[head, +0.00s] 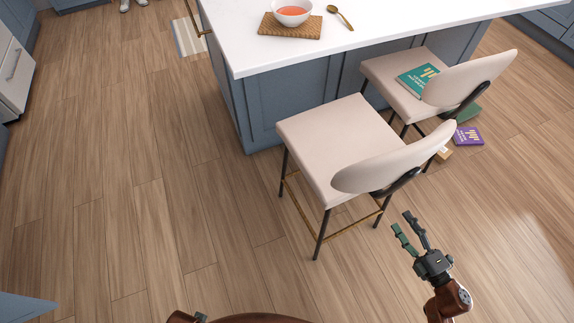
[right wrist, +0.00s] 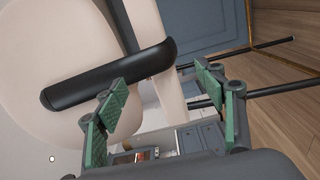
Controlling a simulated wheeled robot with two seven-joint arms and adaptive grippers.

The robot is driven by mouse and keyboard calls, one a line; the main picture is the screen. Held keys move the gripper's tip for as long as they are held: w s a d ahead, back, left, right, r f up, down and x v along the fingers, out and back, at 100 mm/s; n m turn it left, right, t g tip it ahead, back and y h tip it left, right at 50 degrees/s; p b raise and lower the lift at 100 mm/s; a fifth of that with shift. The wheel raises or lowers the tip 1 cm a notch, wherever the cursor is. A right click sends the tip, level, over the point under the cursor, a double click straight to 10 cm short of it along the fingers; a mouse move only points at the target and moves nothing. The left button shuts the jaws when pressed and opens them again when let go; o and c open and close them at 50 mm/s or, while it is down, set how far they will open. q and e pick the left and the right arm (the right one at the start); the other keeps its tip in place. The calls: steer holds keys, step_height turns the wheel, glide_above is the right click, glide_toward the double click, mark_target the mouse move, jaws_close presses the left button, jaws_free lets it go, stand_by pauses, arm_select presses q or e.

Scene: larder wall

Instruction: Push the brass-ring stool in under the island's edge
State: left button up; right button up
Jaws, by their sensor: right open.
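The brass-ring stool (head: 335,140) has a cream seat, dark legs and a brass footrest ring (head: 345,228). It stands upright in front of the island (head: 400,28), its rounded backrest (head: 395,160) facing away from it. Its seat is mostly outside the white top's edge. My right gripper (head: 401,221) is open and empty, beyond the backrest side, apart from the stool in the head view. In the right wrist view, the backrest (right wrist: 60,100) and its black bracket (right wrist: 110,75) show past the open green-padded fingers (right wrist: 160,88). My left gripper is not in view.
A second cream stool (head: 385,75) stands to the right, with a green book (head: 418,80) on its seat. A purple book (head: 468,136) and others lie on the floor by it. The floor at left is clear.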

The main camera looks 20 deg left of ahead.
steer(key=shift+n+y, duration=0.4)
steer(key=shift+n, duration=0.1)
steer(key=x, duration=0.5)
steer(key=b+x, duration=0.1)
steer(key=x, duration=0.4)
steer(key=b+x, duration=0.1)
steer(key=x, duration=0.4)
steer(key=shift+s+a+r, duration=0.1)
steer(key=shift+a+r, duration=0.15)
steer(key=shift+a, duration=0.4)
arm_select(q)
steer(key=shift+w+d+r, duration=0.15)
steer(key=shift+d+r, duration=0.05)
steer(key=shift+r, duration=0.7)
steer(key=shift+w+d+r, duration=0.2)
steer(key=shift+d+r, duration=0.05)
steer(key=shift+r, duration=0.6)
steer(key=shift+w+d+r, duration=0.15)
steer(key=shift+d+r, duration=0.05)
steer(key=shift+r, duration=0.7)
arm_select(e)
steer(key=shift+w+a+r, duration=0.1)
steer(key=shift+w+a, duration=0.3)
steer(key=shift+w, duration=0.05)
steer(key=shift+a, duration=0.1)
steer(key=c, duration=0.5)
jaws_close()
steer(key=shift+d+f, duration=0.2)
steer(key=shift+f, duration=0.05)
